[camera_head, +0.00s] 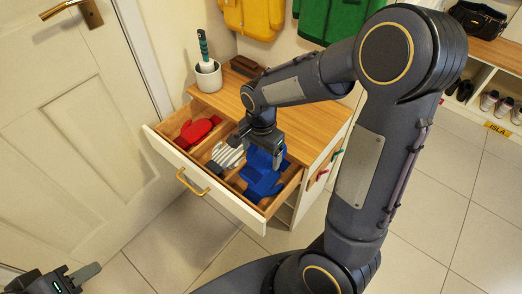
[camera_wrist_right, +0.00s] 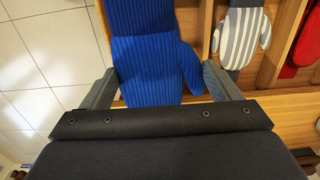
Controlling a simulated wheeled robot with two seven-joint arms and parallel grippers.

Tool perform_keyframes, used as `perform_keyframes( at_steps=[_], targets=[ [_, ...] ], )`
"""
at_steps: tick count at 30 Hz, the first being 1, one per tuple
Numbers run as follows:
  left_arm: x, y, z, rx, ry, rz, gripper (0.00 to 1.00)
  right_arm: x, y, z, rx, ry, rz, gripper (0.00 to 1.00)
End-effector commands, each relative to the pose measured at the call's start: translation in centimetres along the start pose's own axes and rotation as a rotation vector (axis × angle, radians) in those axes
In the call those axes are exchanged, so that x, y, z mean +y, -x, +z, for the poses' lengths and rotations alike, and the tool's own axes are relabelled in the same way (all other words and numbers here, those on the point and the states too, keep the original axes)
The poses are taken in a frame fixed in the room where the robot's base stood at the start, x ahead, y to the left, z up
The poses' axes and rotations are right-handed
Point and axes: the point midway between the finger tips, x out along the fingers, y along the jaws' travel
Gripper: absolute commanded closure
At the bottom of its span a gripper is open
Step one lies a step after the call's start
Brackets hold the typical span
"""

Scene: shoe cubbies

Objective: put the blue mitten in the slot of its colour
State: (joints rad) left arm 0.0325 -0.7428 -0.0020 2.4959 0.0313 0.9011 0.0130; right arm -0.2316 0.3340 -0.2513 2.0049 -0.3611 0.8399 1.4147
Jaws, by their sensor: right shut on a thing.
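The blue mitten (camera_head: 262,183) is at the right-hand compartment of the open drawer (camera_head: 217,198). In the right wrist view the blue mitten (camera_wrist_right: 148,62) lies between my fingers, with a ribbed lower part and a thumb to the right. Another blue piece seems to lie beyond it; I cannot tell whether it is a second mitten. My right gripper (camera_head: 266,150) is shut on the blue mitten, over the drawer. A grey-and-white striped mitten (camera_head: 227,156) and a red mitten (camera_head: 197,131) lie in the compartments to the left. My left gripper (camera_head: 78,278) is at the bottom left, partly cut off.
Wooden dividers separate the drawer's slots. A door (camera_head: 65,130) stands at left. Tiled floor (camera_head: 180,235) is clear in front.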

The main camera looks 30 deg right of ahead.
Motion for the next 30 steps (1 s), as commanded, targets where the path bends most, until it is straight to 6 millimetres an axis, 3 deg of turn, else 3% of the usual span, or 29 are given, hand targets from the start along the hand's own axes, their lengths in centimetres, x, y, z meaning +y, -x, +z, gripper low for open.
perform_keyframes(
  at_steps=[30],
  targets=[
    [-2.4, -5.3, 2.7, -0.001, 0.0, 0.0, 0.64, 0.1, -8.5, 0.0, 0.0, 0.0, 0.002, 0.38]
  ],
)
